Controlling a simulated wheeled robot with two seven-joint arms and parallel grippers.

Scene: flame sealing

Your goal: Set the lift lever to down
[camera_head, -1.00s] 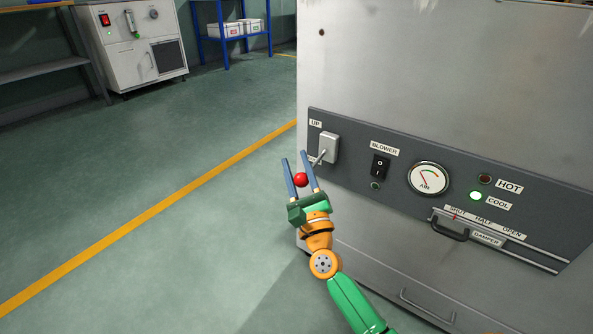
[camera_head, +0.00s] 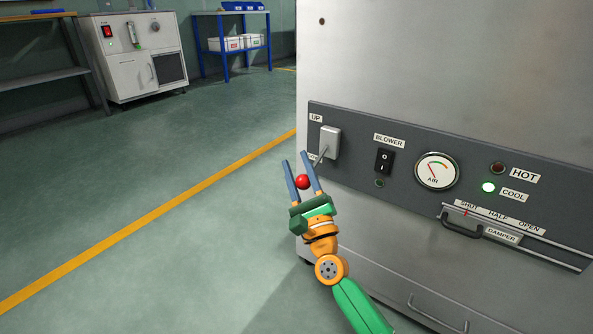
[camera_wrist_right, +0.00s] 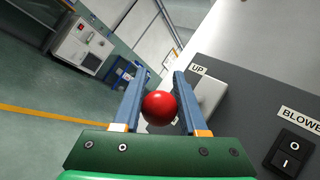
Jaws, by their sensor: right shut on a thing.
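The lift lever's red ball knob (camera_head: 303,182) sits between the blue fingers of my right gripper (camera_head: 303,174). The gripper is shut on the knob, which also shows in the right wrist view (camera_wrist_right: 159,106). The lever's pale housing (camera_head: 330,142) is at the left end of the dark control panel, under the "UP" label (camera_head: 316,118). The lever's thin rod slopes down and out from the housing to the knob. A lower label beside the housing is mostly hidden behind the lever and fingers. My left gripper is not in view.
Right of the lever are the blower switch (camera_head: 384,162), air gauge (camera_head: 437,171), lit green COOL lamp (camera_head: 488,187) and damper handle (camera_head: 462,226). The floor left of the machine is clear. A white cabinet (camera_head: 137,62) and blue rack stand far back.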

